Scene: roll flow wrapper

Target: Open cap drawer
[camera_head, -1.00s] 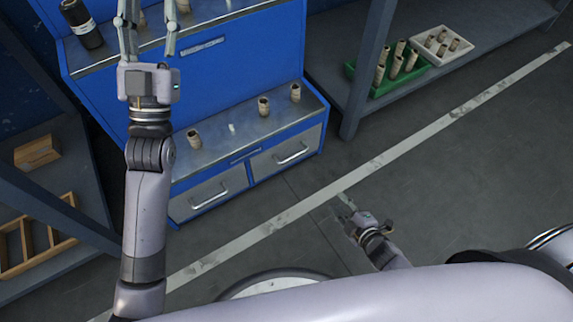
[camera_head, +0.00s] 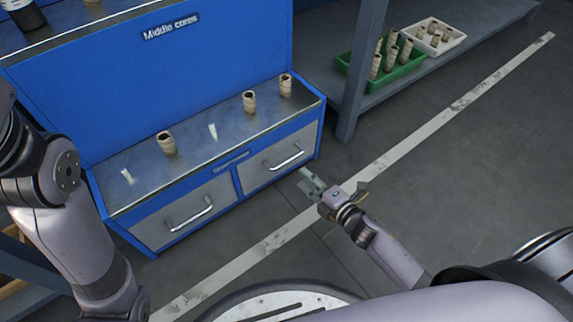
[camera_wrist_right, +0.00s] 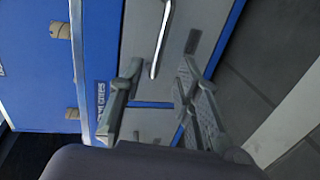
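The blue cabinet's lower part has two grey drawers side by side, both shut. The left drawer (camera_head: 165,226) and the right drawer (camera_head: 262,172) each have a silver bar handle. My right gripper (camera_head: 312,183) is low in front of the right drawer, just right of and below its handle (camera_head: 284,158), and apart from it. In the right wrist view my gripper (camera_wrist_right: 160,72) is open and empty, with a handle (camera_wrist_right: 160,45) beyond the gap between the fingertips. Which drawer holds caps cannot be read from the small label (camera_head: 232,161). My left gripper is out of view.
Several brown cores stand on the metal ledge (camera_head: 130,200) above the drawers. A green crate (camera_head: 384,82) and a white tray (camera_head: 448,45) with cores sit on a shelf at right. A blue-grey post (camera_head: 356,90) stands right of the cabinet. The floor in front is clear.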

